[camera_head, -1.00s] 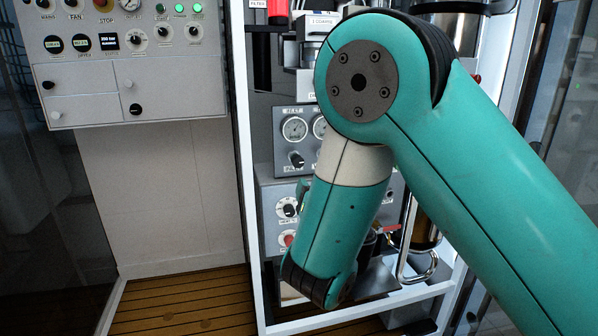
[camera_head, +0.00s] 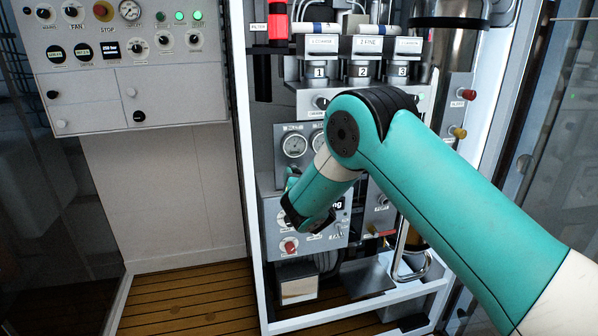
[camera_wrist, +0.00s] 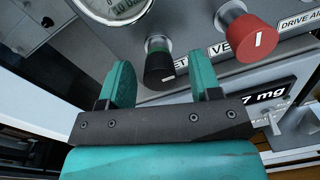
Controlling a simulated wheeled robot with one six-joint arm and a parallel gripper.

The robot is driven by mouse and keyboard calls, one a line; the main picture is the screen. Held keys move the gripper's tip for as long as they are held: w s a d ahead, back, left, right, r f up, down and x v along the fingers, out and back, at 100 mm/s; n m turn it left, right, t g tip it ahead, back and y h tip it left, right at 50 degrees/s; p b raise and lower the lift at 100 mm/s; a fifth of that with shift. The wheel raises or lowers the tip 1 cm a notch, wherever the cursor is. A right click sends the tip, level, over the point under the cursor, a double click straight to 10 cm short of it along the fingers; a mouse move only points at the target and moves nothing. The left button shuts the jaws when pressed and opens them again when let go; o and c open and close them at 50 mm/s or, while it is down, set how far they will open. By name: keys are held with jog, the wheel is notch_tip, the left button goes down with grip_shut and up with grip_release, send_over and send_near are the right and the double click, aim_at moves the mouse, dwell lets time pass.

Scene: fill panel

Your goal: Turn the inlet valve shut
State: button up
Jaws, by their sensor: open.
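In the wrist view, a black knob (camera_wrist: 158,68) on the grey panel has a label beside it, of which only "ET" reads clearly. It appears to be the inlet valve. A short pale mark shows on its face. My gripper (camera_wrist: 161,66) is open, with one teal finger on each side of the knob in the picture. I cannot tell whether either finger touches it. The right finger covers part of the label strip. In the head view, my arm's end is in front of the panel under a round gauge (camera_head: 294,145), and the knob is hidden.
A red knob (camera_wrist: 245,35) with a white line sits just right of my right finger. A gauge (camera_wrist: 113,6) is at the upper left of the wrist view. White frame posts (camera_head: 243,170) border the rack. A chrome cylinder (camera_head: 447,45) stands at the right.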

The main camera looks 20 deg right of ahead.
jog(key=shift+w, duration=0.25)
jog(key=c, duration=0.9)
jog(key=shift+c, duration=0.2)
